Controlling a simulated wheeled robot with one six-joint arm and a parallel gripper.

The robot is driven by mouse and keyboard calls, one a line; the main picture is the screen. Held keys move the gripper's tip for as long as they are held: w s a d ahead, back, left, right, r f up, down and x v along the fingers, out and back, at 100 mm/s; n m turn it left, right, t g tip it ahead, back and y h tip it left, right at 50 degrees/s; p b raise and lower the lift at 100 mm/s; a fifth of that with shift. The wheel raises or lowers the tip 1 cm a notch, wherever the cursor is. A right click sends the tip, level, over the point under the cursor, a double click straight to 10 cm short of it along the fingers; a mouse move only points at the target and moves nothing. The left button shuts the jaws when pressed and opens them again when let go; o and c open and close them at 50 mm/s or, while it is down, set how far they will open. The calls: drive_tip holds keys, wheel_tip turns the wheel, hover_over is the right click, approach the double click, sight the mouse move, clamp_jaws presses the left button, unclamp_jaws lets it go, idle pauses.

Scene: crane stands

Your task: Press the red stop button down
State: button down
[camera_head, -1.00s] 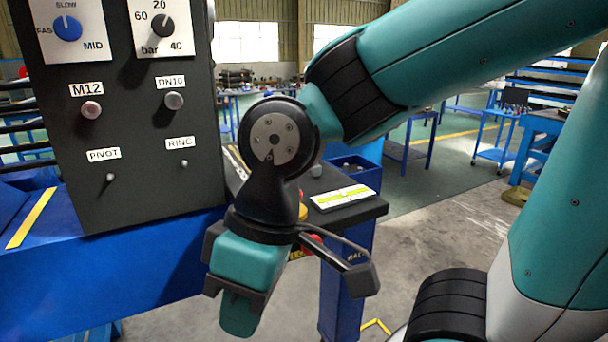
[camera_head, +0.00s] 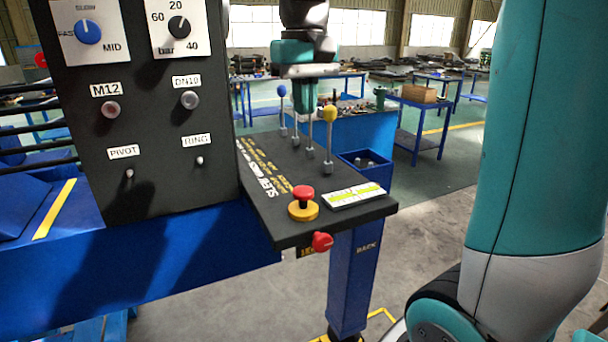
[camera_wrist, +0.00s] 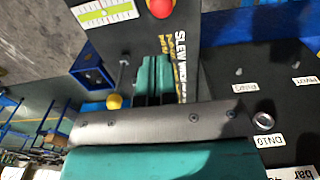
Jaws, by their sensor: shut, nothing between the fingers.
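The red stop button (camera_head: 303,192) is a mushroom cap on a yellow base (camera_head: 303,211), near the front of the dark console top (camera_head: 262,205). It stands upright and uncovered. In the wrist view, a red round cap (camera_wrist: 161,6) is cut by the top edge. My gripper (camera_head: 305,110) hangs, fingers down, over the back of the console among the levers, behind and above the button and clear of it. Its teal fingers also show in the wrist view (camera_wrist: 156,62). They are shut and empty.
Levers with a blue knob (camera_head: 282,91) and a yellow knob (camera_head: 330,114) stand near my gripper; it hides part of another. A second red knob (camera_head: 322,241) sticks out from the console's front edge. A tall control panel (camera_head: 150,160) rises at left. A white-and-yellow label block (camera_head: 354,195) lies right of the button.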

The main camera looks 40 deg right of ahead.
sight(304, 189)
wheel_tip(304, 189, down, 14)
drive_tip(key=p, duration=0.3)
idle(0.3)
wheel_tip(304, 189, down, 2)
drive_tip(key=shift+a+f+b, duration=0.1)
drive_tip(key=shift+b, duration=0.65)
drive_tip(key=shift+s, duration=0.1)
drive_tip(key=shift+r+p, duration=0.55)
drive_tip(key=shift+p, duration=0.1)
wheel_tip(304, 189, up, 13)
drive_tip(key=shift+r, duration=0.2)
